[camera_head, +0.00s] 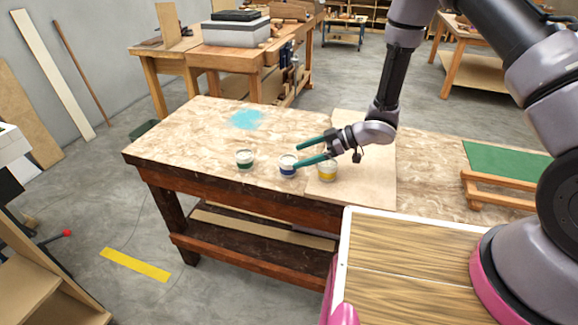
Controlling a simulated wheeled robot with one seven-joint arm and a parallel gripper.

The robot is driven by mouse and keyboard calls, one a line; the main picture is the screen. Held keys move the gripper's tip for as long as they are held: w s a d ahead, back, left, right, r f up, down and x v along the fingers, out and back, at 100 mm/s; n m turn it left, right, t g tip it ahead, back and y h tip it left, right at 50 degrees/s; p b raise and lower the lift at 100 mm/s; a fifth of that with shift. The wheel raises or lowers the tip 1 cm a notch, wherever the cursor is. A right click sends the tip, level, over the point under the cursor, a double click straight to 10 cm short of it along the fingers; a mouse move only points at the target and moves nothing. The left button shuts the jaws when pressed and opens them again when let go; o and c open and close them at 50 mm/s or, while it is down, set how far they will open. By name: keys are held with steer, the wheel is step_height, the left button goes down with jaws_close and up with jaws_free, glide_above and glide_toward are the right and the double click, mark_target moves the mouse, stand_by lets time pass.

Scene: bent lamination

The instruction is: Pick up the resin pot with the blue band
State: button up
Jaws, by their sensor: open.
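Three small white pots stand in a row near the front edge of the workbench (190,125). The resin pot with the blue band (287,169) is in the middle. A pot with a green band (244,160) stands to its left, and a pot with a yellow band (327,173) to its right. My gripper (298,156) has two teal fingers, spread apart and pointing left. The fingertips are close to the blue-banded pot, and the nearer finger overlaps its right side in the picture. I cannot tell whether it touches. Nothing is seen held.
A pale board (375,185) lies on the bench under my arm. A green panel with a wooden frame (500,160) is at the right. A light blue patch (246,119) marks the bench behind the pots. The bench top at left is clear.

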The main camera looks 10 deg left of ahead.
mark_target(288, 159)
steer(key=x, duration=0.5)
steer(key=shift+s+a, duration=0.1)
steer(key=shift+a, duration=0.05)
steer(key=shift+c, duration=0.3)
steer(key=c, duration=1.4)
steer(key=shift+r, duration=0.15)
